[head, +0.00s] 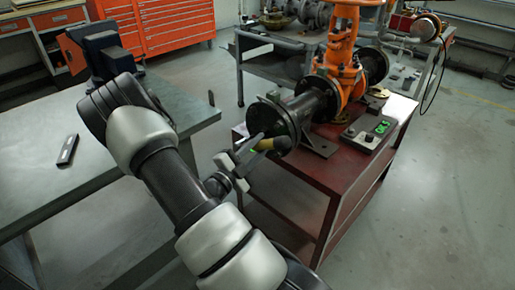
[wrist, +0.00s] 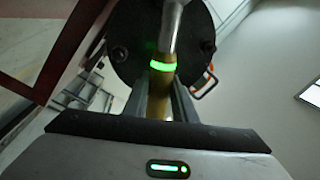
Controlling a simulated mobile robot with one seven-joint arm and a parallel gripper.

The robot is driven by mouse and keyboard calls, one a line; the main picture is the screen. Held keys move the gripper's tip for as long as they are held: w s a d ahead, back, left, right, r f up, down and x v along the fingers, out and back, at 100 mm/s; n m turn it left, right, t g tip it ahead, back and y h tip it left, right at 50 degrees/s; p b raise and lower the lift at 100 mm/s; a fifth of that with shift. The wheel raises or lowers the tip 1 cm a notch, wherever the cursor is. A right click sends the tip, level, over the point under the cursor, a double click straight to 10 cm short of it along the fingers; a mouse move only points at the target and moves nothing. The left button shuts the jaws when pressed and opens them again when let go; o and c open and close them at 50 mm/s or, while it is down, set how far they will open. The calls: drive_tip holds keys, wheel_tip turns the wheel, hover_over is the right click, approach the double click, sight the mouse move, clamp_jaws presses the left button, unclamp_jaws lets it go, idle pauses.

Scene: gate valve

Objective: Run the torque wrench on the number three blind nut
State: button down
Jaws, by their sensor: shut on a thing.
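The torque wrench, with a yellow-brown grip, glowing green ring and grey metal end, shows in the wrist view (wrist: 160,92) and, small, in the head view (head: 266,144). My gripper (head: 247,157) is shut on it, in front of the round black blind flange (head: 268,121). In the wrist view the flange (wrist: 133,68) fills the upper middle, with a nut (wrist: 120,53) at its left and another (wrist: 207,46) at its right. The wrench's metal end runs up out of that frame, so its contact with a nut is hidden. I cannot tell which nut is number three.
The orange gate valve (head: 342,62) and its black pipe stand on a dark red bench (head: 340,170). A small box with a green display (head: 370,134) sits beside the pipe. A grey table (head: 60,190) at left holds a dark flat device (head: 67,150) and a vise (head: 103,50).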

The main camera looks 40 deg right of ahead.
drive_tip(key=shift+d+r, duration=0.1)
drive_tip(key=shift+d, duration=0.1)
idle(0.4)
drive_tip(key=shift+f+b+x, duration=0.2)
drive_tip(key=shift+b+x, duration=0.1)
drive_tip(key=shift+x, duration=1.2)
drive_tip(key=shift+s+d+r, duration=0.1)
drive_tip(key=shift+d, duration=0.25)
idle(0.6)
drive_tip(key=shift+a, duration=0.25)
idle(0.6)
drive_tip(key=shift+r+v, duration=0.15)
drive_tip(key=shift+v, duration=0.95)
drive_tip(key=shift+r+v, duration=0.15)
drive_tip(key=shift+v, duration=0.95)
